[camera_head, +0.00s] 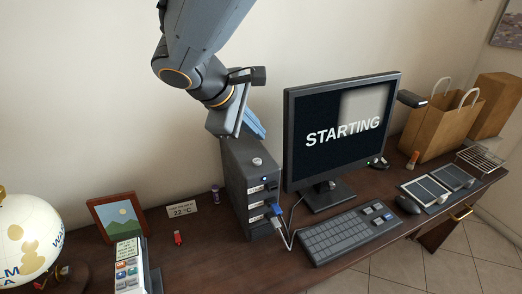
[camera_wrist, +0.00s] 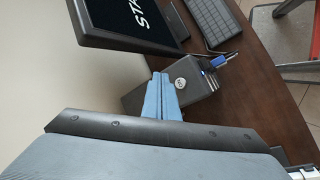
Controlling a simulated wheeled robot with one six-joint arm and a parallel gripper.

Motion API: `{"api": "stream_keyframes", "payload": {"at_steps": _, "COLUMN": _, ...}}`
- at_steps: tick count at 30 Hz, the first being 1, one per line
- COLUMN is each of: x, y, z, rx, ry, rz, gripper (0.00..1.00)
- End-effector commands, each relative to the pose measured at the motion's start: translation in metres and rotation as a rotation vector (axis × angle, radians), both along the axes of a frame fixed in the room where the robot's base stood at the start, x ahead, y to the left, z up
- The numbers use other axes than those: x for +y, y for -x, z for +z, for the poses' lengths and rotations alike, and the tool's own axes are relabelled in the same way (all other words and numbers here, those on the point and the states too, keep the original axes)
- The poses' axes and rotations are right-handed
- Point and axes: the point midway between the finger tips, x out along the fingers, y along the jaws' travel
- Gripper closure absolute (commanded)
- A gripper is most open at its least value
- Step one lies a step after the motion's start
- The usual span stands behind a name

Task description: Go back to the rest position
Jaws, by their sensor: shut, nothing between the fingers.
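My gripper (camera_head: 254,125) is above and behind the dark computer tower on the desk. Its blue fingers show in the wrist view (camera_wrist: 162,97), close together with nothing between them. The computer tower (camera_head: 237,172) stands upright left of the monitor. A round light button (camera_head: 257,161) is on its top and also shows in the wrist view (camera_wrist: 181,83), just beside the fingertips. I cannot tell whether the fingers touch the tower. A blue plug (camera_head: 275,210) with a white cable sits in the tower's front. The monitor (camera_head: 340,130) reads "STARTING".
A keyboard (camera_head: 350,236), a mouse (camera_head: 407,204) and a paper bag (camera_head: 450,125) are to the right. The wall is close behind. The air above the left desk is free.

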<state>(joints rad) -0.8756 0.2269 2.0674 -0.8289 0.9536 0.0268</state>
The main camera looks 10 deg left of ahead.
Motion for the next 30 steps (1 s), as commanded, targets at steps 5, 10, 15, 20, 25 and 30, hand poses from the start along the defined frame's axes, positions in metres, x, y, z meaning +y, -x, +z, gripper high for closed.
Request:
{"api": "stream_keyframes", "payload": {"at_steps": 5, "x": 0.0, "y": 0.0, "z": 0.0, "rx": 0.0, "ry": 0.0, "rz": 0.0, "gripper": 1.0}}
{"api": "stream_keyframes", "payload": {"at_steps": 10, "x": -0.009, "y": -0.001, "z": -0.005, "rx": 0.012, "ry": -0.012, "rz": -0.023, "gripper": 1.0}}
{"api": "stream_keyframes", "payload": {"at_steps": 15, "x": -0.063, "y": 0.001, "z": -0.035, "rx": 0.085, "ry": -0.095, "rz": -0.181, "gripper": 1.0}}
{"api": "stream_keyframes", "payload": {"at_steps": 20, "x": -0.131, "y": 0.015, "z": -0.074, "rx": 0.164, "ry": -0.244, "rz": -0.43, "gripper": 1.0}}
{"api": "stream_keyframes", "payload": {"at_steps": 25, "x": -0.191, "y": 0.037, "z": -0.107, "rx": 0.198, "ry": -0.415, "rz": -0.71, "gripper": 1.0}}
{"api": "stream_keyframes", "payload": {"at_steps": 30, "x": -0.238, "y": 0.06, "z": -0.132, "rx": 0.179, "ry": -0.584, "rz": -0.989, "gripper": 1.0}}
